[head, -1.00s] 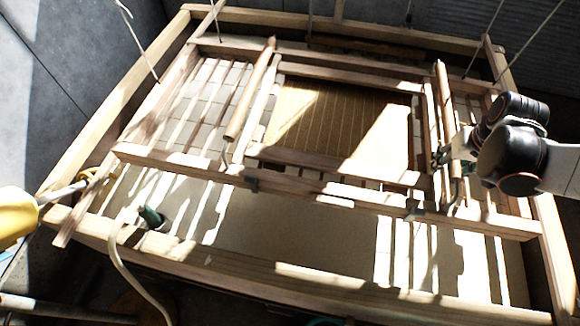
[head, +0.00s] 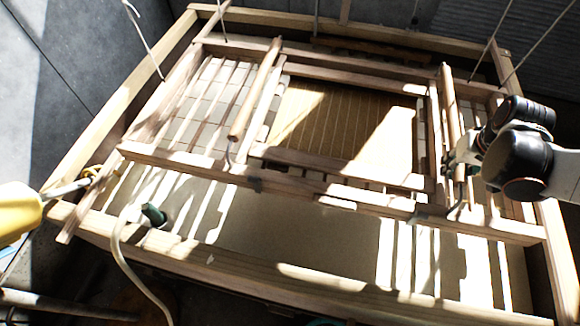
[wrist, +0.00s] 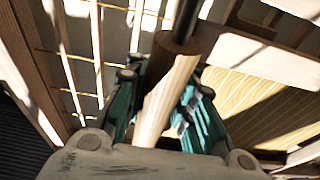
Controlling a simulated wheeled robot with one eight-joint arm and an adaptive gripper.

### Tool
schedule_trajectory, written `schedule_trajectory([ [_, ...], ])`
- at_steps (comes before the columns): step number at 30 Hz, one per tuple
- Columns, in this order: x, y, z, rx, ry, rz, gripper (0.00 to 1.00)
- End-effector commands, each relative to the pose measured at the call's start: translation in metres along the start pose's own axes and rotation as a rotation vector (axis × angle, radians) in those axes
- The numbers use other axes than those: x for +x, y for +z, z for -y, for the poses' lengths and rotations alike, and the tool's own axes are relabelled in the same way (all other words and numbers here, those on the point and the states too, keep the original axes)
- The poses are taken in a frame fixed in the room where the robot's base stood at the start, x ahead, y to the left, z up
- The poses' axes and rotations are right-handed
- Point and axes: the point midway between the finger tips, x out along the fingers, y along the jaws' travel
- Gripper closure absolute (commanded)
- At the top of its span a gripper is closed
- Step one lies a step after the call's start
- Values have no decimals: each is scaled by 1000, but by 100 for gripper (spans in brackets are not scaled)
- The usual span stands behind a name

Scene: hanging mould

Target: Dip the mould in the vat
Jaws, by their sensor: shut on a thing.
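The mould is a wooden frame (head: 300,192) hung on thin cords, with a tan ribbed screen (head: 320,118) in its middle. Its left handle (head: 255,90) is a bare wooden rod; its right handle (head: 450,105) is a similar rod. My gripper (head: 464,160) is at the near end of the right handle. In the wrist view my gripper (wrist: 160,115) has its teal fingers shut around the wooden rod (wrist: 182,82). The vat (head: 250,268) is a large wooden box with pale contents. The mould lies over it; the height between them is hard to judge.
A yellow object (head: 18,212) with a grey rod reaches in at the left edge. Cords (head: 490,45) run up at the back corners. Grey wall or floor surrounds the vat.

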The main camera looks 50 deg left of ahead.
Motion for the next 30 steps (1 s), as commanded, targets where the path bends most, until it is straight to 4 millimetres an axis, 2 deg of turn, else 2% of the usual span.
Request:
schedule_trajectory([
  [5, 3, 1, 0, 0, 0, -1, 100],
  [8, 12, 3, 0, 0, 0, -6, 100],
  [27, 103, 23, 0, 1, 1, -71, 100],
  [30, 110, 25, 0, 0, 1, -78, 100],
])
